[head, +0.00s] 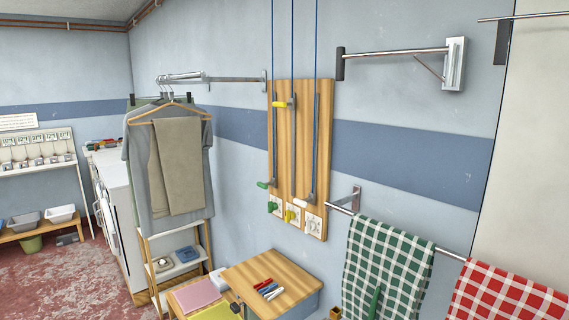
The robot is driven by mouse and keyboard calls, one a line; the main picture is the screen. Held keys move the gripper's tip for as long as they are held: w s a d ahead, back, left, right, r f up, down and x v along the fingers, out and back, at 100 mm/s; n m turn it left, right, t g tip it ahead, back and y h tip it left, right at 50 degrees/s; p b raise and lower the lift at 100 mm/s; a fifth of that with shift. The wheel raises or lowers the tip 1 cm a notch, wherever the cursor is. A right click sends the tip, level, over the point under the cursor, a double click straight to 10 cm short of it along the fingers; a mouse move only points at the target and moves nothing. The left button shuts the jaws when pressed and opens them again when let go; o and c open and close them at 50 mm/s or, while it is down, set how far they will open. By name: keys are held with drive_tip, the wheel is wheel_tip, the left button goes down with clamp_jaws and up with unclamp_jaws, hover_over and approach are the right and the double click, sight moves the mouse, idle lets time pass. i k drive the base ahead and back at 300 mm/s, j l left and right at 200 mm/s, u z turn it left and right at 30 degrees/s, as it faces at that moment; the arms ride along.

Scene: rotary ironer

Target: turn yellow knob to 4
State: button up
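A wooden board (300,140) hangs on the wall right of the picture's middle. Along its bottom are three white dial plates with knobs: a green knob (273,207) at left, the yellow knob (289,215) in the middle and a white knob (310,225) at right. The dial marks are too small to read, so I cannot tell where the yellow knob points. Higher up, a yellow handle (280,105) sits on the middle rod. A green handle (264,184) and a white handle (308,197) sit lower. My gripper is not in view.
A wooden-topped table (284,290) with several markers (268,288) stands below the board. A green checked cloth (390,265) and a red checked cloth (505,295) hang on a rail at right. Red floor (50,275) is open at far left.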

sight(289, 215)
drive_tip(key=i+j, duration=0.1)
drive_tip(key=i, duration=0.55)
drive_tip(key=i+j, duration=0.1)
drive_tip(key=i, duration=0.5)
